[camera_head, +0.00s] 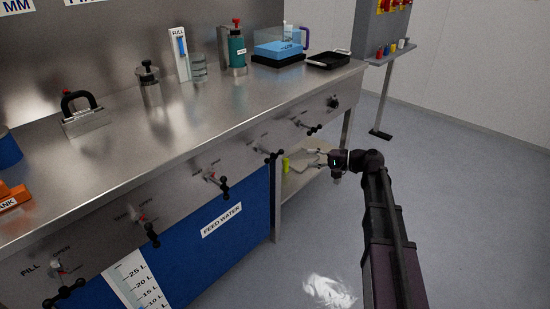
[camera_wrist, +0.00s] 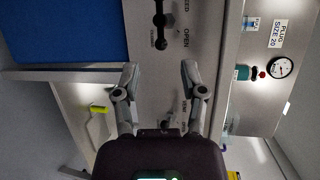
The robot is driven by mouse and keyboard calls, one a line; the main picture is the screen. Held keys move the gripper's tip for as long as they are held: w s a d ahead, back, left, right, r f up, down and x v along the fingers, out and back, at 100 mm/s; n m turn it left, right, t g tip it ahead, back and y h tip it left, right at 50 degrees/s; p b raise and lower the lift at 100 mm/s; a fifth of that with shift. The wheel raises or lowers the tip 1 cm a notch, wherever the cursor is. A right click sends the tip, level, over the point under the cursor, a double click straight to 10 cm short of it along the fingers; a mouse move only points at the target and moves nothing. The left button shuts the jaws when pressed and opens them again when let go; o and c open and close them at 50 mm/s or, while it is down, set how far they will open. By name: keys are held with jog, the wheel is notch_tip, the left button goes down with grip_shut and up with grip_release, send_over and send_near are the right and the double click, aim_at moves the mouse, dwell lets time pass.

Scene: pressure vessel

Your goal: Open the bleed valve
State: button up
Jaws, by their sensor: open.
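My gripper (camera_head: 316,158) is open and empty, low in front of the right part of the steel bench. In the wrist view its two fingers (camera_wrist: 159,67) are spread apart, pointing at the bench front. Beyond the fingertips is a black valve lever (camera_wrist: 159,20), with a clipped label ending in "EED" and the words OPEN and CLOSED beside it. I cannot tell whether the label reads BLEED or FEED. It seems to be the black-handled valve (camera_head: 271,155) at the blue panel's right edge in the head view. The fingers are apart from the lever.
More black-handled valves (camera_head: 217,181) line the bench front, with another (camera_head: 308,126) farther right. Below are a blue FEED WATER panel (camera_head: 240,205) and a shelf (camera_head: 296,183) with a yellow-green item (camera_head: 286,164). The wrist view shows a gauge (camera_wrist: 281,67). Floor at right is clear.

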aim_at(275, 155)
jog(key=b+x, duration=0.2)
jog(key=x, duration=1.1)
jog(key=shift+a+f, duration=0.1)
jog(key=shift+a, duration=0.25)
grip_shut()
jog(key=shift+d, duration=0.1)
